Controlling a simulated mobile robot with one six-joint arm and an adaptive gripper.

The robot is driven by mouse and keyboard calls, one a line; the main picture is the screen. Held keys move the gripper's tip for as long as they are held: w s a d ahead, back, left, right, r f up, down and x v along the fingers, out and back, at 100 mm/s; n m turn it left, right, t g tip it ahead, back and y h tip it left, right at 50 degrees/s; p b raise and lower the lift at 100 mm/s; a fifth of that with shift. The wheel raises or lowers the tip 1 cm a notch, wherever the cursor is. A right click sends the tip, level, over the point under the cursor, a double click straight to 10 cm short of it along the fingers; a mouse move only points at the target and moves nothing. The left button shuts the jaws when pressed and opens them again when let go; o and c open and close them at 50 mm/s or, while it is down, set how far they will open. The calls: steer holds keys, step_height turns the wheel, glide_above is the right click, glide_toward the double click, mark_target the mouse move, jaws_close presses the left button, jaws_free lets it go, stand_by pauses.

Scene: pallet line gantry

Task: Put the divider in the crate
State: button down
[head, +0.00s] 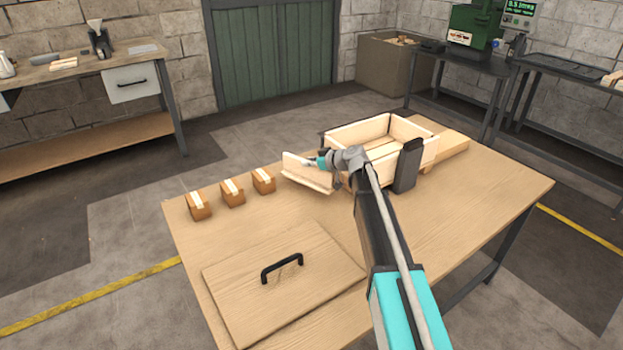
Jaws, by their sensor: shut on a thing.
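The crate (411,127) is an open box of pale wood with dark corner trim. It stands toward the back of the wooden table, and my arm hides part of its near side. The divider (295,175), a pale thin wooden panel, is to the left of the crate, outside it, with its face tilted. My gripper (308,163) is at the upper edge of the divider and shut on it. Its fingertips are small in the picture. Whether the divider's lower edge touches the table, I cannot tell.
Three small taped cardboard boxes (232,192) stand in a row left of the divider. A flat wooden lid (240,299) with a black handle (282,264) lies at the front left. A wooden piece (453,147) is right of the crate. The table's right front (480,215) is clear.

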mark_target(311, 180)
steer(key=shift+s+d+f, duration=0.15)
steer(key=shift+f, duration=0.1)
steer(key=shift+s+d+f+b, duration=0.25)
steer(key=shift+f+b, duration=0.2)
steer(key=shift+b, duration=0.15)
steer(key=shift+f+b, duration=1.25)
steer(key=shift+f, duration=0.05)
steer(key=shift+f, duration=0.15)
steer(key=c, duration=0.6)
jaws_free()
steer(key=p+v, duration=0.5)
steer(key=v, duration=0.9)
steer(key=shift+w, duration=0.2)
